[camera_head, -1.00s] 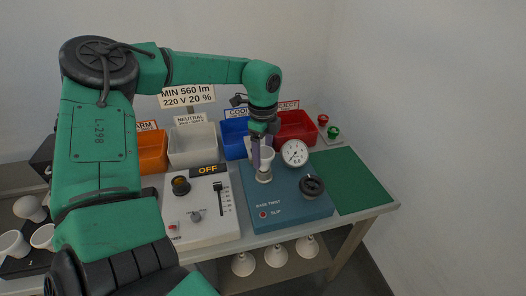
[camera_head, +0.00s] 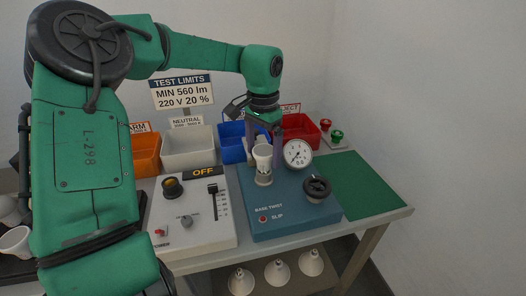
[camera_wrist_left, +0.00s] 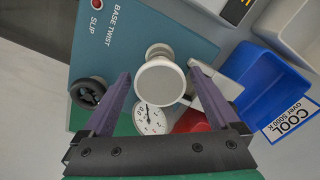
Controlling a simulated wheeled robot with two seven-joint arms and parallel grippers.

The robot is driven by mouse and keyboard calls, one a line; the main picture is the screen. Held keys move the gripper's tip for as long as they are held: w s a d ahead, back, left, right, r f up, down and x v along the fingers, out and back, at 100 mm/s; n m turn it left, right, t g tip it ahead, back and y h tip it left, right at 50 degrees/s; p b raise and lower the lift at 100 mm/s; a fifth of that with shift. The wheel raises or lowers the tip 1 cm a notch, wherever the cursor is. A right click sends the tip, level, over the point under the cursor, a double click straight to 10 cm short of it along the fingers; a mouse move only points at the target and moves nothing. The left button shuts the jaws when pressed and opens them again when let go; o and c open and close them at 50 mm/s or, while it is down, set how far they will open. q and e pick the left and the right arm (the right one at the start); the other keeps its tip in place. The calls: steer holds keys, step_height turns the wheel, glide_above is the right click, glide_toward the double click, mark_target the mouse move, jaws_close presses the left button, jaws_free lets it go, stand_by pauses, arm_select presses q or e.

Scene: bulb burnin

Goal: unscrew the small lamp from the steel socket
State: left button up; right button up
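The small lamp (camera_head: 262,155) is white and stands upright in the steel socket (camera_head: 264,179) on the blue base-twist tester (camera_head: 285,218). My left gripper (camera_head: 264,158) points down over the lamp, with one purple finger on each side of it. In the left wrist view the lamp's round white face (camera_wrist_left: 160,83) shows near the middle, between the open fingers (camera_wrist_left: 160,80), with a visible gap to each finger. The socket is partly hidden behind the lamp there. My right gripper is not in view.
A dial gauge (camera_head: 298,154) and a black knob (camera_head: 317,187) stand close right of the lamp. A grey control box (camera_head: 190,226) reading OFF is on the left. Orange, white, blue and red bins line the back. The green mat (camera_head: 358,184) is clear.

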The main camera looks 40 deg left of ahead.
arm_select(q)
steer(key=m+p, duration=0.1)
steer(key=m, duration=0.4)
steer(key=m+p, duration=0.1)
steer(key=m, duration=0.6)
steer(key=shift+w+m, duration=0.15)
steer(key=shift+m, duration=0.15)
steer(key=m, duration=0.4)
steer(key=shift+a+m, duration=0.1)
steer(key=shift+m, duration=0.3)
steer(key=m+p, duration=0.1)
steer(key=m, duration=0.4)
steer(key=shift+w+m, duration=0.1)
steer(key=shift+m, duration=0.2)
steer(key=shift+f, duration=0.1)
